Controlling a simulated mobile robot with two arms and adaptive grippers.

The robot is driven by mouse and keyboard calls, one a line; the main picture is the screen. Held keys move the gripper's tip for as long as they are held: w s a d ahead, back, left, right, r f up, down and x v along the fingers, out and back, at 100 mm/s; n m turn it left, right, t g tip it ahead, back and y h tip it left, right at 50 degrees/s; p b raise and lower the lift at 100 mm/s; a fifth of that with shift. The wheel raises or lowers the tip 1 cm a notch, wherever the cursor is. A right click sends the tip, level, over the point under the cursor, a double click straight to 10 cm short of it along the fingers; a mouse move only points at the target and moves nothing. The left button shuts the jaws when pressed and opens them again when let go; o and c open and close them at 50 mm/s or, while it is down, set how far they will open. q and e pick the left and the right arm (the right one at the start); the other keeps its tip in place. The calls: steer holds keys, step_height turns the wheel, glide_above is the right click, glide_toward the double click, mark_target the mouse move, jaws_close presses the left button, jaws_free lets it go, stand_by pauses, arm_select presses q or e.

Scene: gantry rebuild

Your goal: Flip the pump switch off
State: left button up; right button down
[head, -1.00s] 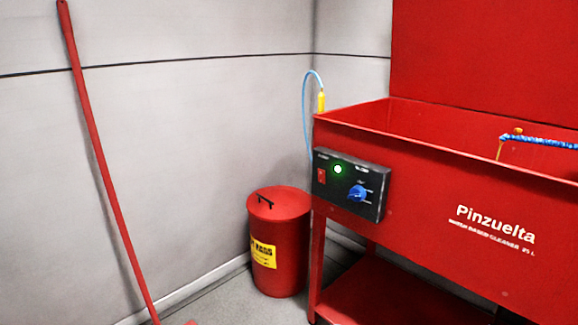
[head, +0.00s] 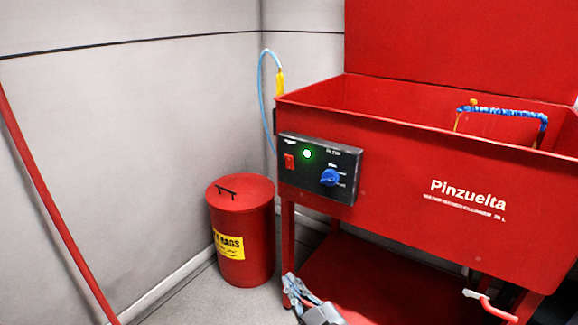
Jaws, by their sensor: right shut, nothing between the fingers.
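The pump switch is a small red rocker (head: 289,162) at the left of the black control panel (head: 346,160) on the front of the red parts washer (head: 400,180). A green light (head: 307,154) glows beside it, and a blue rotary knob (head: 329,177) sits to the right. My right gripper (head: 288,287) shows at the bottom, low in front of the washer and well below the panel. It is shut with nothing in it and apart from the switch. My left gripper is out of view.
A red lidded bin (head: 241,235) stands left of the washer. A red pole (head: 45,195) leans at the left wall. A blue hose (head: 264,95) rises behind the washer's left corner. A red-handled valve (head: 490,305) juts out at lower right. The space before the panel looks clear.

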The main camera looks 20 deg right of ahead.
mark_target(286, 159)
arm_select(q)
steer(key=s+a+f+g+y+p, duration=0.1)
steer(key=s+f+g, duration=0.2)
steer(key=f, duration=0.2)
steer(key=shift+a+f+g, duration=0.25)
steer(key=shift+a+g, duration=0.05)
arm_select(e)
steer(key=w+d+r+n+t+h, duration=0.1)
steer(key=w+r+n, duration=0.3)
steer(key=w, duration=0.4)
steer(key=w+d+r+n+t+h, duration=0.1)
steer(key=w+d+r+n+h, duration=0.2)
steer(key=w+r+n, duration=0.2)
steer(key=w+n, duration=0.1)
steer(key=w, duration=0.2)
steer(key=shift+d+r+n+h, duration=0.15)
steer(key=shift+r+n+h, duration=0.1)
steer(key=shift+n+h, duration=0.15)
